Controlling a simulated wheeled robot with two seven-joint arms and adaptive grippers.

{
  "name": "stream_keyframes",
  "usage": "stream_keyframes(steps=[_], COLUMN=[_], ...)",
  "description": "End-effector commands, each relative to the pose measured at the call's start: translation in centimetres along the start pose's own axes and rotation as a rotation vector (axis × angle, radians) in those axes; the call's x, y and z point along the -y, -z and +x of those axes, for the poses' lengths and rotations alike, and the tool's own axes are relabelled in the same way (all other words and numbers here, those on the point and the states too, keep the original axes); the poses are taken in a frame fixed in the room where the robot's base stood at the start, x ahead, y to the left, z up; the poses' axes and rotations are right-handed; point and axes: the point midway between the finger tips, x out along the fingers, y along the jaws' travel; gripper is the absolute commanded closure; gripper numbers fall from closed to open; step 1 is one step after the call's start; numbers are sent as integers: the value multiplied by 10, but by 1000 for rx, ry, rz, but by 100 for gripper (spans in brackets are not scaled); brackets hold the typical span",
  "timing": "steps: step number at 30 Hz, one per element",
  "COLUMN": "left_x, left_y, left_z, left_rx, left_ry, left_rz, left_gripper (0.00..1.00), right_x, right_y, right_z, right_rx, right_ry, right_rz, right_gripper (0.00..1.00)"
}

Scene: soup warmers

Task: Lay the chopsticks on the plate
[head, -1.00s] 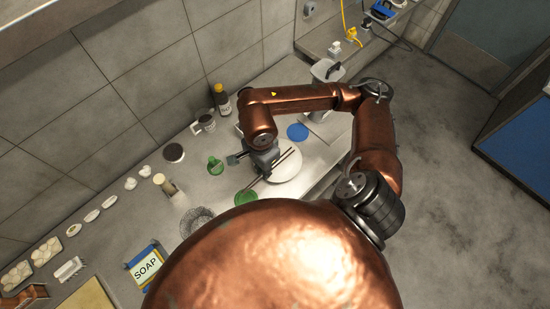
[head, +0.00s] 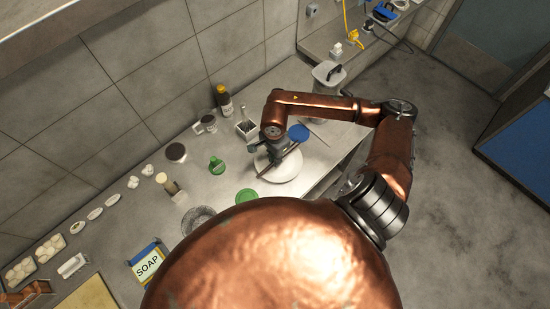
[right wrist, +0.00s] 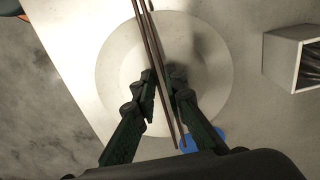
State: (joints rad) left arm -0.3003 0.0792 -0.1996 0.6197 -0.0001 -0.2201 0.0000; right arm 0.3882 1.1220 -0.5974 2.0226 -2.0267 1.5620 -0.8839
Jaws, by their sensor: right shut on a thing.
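The chopsticks (head: 291,151) are a thin dark pair. My right gripper (head: 274,158) is shut on them and holds them across the round white plate (head: 287,173). In the right wrist view, the chopsticks (right wrist: 150,32) run lengthwise between the fingers of the gripper (right wrist: 164,88), with the pale plate (right wrist: 208,62) below them. I cannot tell whether the chopsticks touch the plate. My left gripper is not in view.
A blue disc (head: 298,132) lies behind the plate, and a green disc (head: 246,196) lies in front. A white open box (head: 247,128) stands at the back left, also in the wrist view (right wrist: 284,59).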

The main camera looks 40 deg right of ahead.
Motion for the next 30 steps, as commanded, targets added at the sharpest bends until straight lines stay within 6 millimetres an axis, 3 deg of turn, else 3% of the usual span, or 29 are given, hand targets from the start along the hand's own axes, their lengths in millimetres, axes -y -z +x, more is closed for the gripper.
stream_keyframes(steps=[11,12,19,30], left_x=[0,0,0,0], left_y=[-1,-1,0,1], left_z=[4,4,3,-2], left_rx=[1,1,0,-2], left_ry=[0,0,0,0], left_rz=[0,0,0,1], left_gripper=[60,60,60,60], right_x=[0,0,0,0], right_y=[0,0,0,0], right_z=[6,5,4,-1], right_rx=[-1,-1,-1,0], right_ry=[1,1,1,1], right_rz=[-1,0,0,0], right_gripper=[100,87,71,71])
